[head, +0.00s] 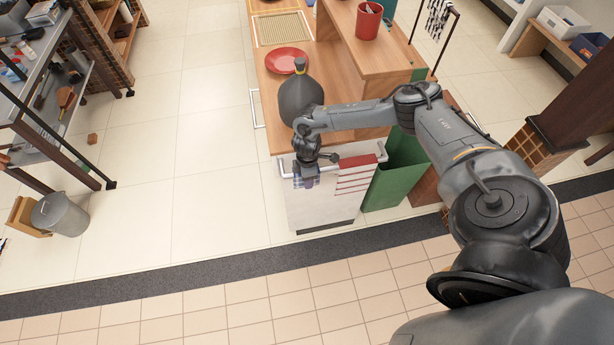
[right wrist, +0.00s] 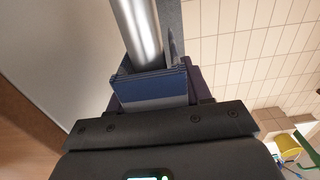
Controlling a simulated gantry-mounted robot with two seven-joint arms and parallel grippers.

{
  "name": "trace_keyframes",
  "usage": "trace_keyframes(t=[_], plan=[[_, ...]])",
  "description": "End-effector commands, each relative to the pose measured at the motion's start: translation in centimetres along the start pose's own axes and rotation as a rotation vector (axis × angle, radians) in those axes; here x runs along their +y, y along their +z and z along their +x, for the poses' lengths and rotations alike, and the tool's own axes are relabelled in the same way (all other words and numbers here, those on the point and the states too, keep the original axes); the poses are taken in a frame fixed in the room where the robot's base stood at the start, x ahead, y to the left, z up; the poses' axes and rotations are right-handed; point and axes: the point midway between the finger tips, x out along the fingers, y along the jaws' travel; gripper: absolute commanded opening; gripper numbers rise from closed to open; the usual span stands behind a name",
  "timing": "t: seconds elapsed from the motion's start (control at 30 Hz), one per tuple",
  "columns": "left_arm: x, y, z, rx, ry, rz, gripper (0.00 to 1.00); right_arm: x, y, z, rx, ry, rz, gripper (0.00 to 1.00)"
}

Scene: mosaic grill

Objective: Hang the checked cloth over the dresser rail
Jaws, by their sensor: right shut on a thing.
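The blue-and-white checked cloth (head: 298,183) is at the left end of the metal dresser rail (head: 338,164), on the end face of the wooden-topped dresser. My right gripper (head: 308,171) is in front of that rail end and shut on the cloth. In the right wrist view, the blue cloth (right wrist: 152,88) is folded in the jaws, close against the rail (right wrist: 136,30). I cannot tell whether it lies over the rail. Part of the cloth is hidden by the gripper. My left gripper is not in view.
A red-striped towel (head: 357,175) hangs on the rail's right part. A green bin (head: 400,172) stands right of the dresser. A dark rounded object (head: 299,100) and a red plate (head: 287,60) are on top.

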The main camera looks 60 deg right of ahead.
Motion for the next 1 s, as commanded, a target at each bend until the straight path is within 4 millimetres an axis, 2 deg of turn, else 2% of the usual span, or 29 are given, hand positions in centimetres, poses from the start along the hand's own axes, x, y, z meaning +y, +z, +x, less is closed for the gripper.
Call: trace_keyframes(t=[0.03, 0.2, 0.47, 0.63, 0.77, 1.0], plan=[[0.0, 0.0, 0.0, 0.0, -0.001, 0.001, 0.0, 0.0, 0.0, 0.0, 0.0, 0.0, 0.0, 0.51], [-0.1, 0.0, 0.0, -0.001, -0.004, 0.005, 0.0, 0.0, 0.0, 0.0, 0.0, 0.0, 0.0, 0.78], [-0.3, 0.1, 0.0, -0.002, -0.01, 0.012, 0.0, 0.0, 0.0, 0.0, 0.0, 0.0, 0.0, 0.78], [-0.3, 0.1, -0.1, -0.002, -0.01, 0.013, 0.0, 0.0, -0.1, -0.8, 0.001, 0.0, -0.001, 0.78], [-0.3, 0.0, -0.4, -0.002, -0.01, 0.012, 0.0, 0.1, 0.0, -2.5, 0.002, 0.002, -0.001, 0.78], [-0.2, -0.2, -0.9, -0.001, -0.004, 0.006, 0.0, 0.1, -0.1, -6.6, 0.003, 0.001, -0.001, 0.78]])
